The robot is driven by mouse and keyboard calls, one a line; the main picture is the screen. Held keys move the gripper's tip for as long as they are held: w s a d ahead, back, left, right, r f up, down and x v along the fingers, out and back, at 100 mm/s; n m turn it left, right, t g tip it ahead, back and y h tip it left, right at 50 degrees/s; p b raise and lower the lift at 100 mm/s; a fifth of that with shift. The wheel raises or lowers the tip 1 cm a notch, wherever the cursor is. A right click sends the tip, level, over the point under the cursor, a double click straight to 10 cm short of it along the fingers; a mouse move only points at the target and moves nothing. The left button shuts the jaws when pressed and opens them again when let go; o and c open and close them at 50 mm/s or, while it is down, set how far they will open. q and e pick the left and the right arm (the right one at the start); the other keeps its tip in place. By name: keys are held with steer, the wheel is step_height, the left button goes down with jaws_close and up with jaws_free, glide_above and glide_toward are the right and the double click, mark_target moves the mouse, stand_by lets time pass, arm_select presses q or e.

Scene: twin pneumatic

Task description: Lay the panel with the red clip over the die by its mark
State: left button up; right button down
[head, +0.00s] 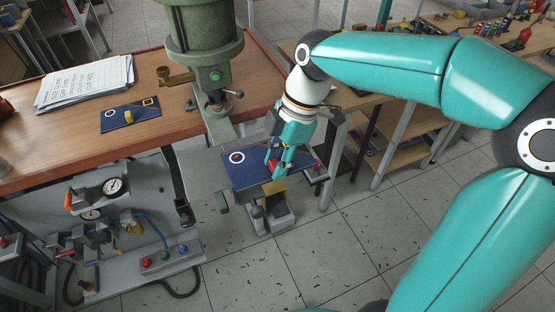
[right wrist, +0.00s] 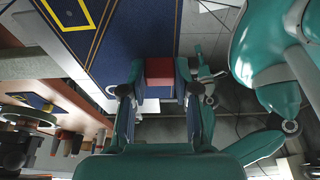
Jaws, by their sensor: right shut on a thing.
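A dark blue panel (head: 238,178) with a white ring mark (head: 236,157) lies flat or nearly flat below and right of the green press (head: 203,50). Its red clip (head: 271,165) is at the panel's right part. My right gripper (head: 280,163) reaches down onto the clip. In the right wrist view its fingers are shut on the red clip (right wrist: 160,75), with the blue panel (right wrist: 135,35) and its yellow line beyond. I cannot tell whether the panel rests on anything. The die is not clearly seen.
A second blue panel (head: 128,115) with a yellow clip lies on the wooden bench (head: 70,150), beside papers (head: 85,82). Gauges and valves (head: 113,186) are at lower left.

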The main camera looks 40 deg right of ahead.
steer(key=shift+f, duration=0.25)
stand_by(0.5)
steer(key=c, duration=0.8)
jaws_free()
steer(key=shift+o, duration=0.2)
